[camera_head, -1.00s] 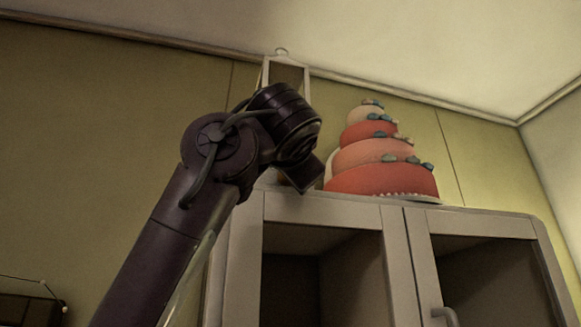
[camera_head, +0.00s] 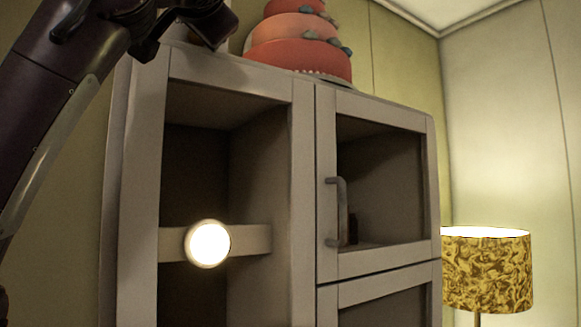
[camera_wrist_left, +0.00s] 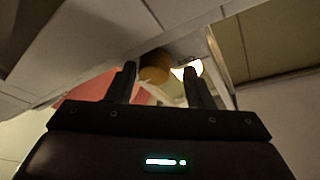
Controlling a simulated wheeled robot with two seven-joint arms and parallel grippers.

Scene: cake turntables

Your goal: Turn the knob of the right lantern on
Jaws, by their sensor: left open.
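In the left wrist view, a brownish-orange rounded thing (camera_wrist_left: 155,67) and a bright glowing spot (camera_wrist_left: 187,70) show between and beyond the fingers. A pale post (camera_wrist_left: 222,62), which looks like part of the lantern frame, stands just right of the right finger. I cannot make out the knob. My left gripper (camera_wrist_left: 162,72) is open, with nothing seen clamped between its fingers. In the head view my left arm (camera_head: 95,40) reaches in from the left to the cabinet top. It hides most of what stands there, and the picture's top edge cuts off the rest. My right gripper is out of view.
A tiered red and pink cake (camera_head: 300,50) stands on the cabinet (camera_head: 305,190), right of my left wrist; its red side also shows in the wrist view (camera_wrist_left: 88,88). A round light (camera_head: 208,243) glows at the cabinet front. A lit gold lamp (camera_head: 487,270) stands at the right.

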